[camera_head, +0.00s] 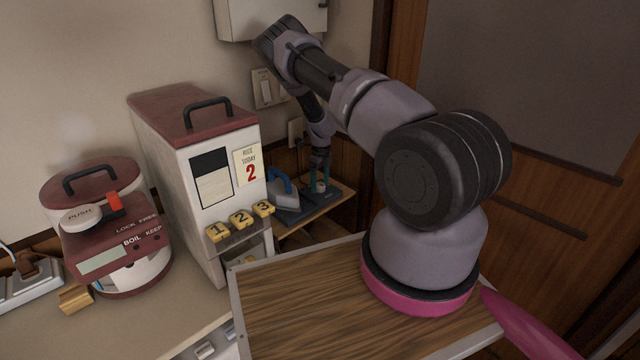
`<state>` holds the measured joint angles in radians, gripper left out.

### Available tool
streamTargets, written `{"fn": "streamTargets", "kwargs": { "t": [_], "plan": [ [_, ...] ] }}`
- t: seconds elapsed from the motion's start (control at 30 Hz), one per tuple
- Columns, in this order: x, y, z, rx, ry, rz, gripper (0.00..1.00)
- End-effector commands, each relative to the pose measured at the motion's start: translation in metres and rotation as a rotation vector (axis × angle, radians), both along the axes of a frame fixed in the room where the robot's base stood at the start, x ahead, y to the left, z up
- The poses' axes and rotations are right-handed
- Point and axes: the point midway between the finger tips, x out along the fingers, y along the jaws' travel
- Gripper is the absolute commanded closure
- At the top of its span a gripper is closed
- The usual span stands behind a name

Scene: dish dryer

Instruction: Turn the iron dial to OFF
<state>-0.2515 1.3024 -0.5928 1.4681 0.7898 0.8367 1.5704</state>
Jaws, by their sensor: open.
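The iron (287,200) has a blue handle and a pale grey body. It sits on a small wooden shelf at the back, just right of the white rice dispenser. A dark base (300,214) lies under and beside it. My gripper (320,188) points down over the right part of this base, to the right of the iron and apart from its handle. It is open. A small teal patch shows between or beside the fingers. The dial cannot be made out; the gripper may hide it. Contact with the base cannot be told at this size.
The rice dispenser (190,160) with yellow number keys stands close left of the iron. A maroon and white pot (115,225) and a power strip (30,285) are farther left. Wall switches (264,88) and a white wall box (270,18) are near my raised arm.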

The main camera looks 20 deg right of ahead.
Motion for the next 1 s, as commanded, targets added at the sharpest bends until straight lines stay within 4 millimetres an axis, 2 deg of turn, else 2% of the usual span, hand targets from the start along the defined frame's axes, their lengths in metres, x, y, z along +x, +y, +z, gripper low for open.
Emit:
{"fn": "streamTargets", "kwargs": {
  "t": [0.27,0.4,0.47,0.5,0.77,1.0],
  "plan": [
    [0.0001,0.0002,-0.0015,0.000,0.000,0.000,0.19],
    [0.0000,0.0003,-0.0014,0.000,0.000,0.000,0.72],
    [0.0001,0.0003,-0.0013,0.000,0.000,0.000,0.95],
    [0.0001,0.0003,-0.0013,0.000,0.000,0.000,1.00],
    [0.0002,0.0001,-0.0011,0.000,-0.001,0.027,1.00],
    [0.0003,0.0003,-0.0013,0.000,-0.001,0.147,1.00]
  ]
}}
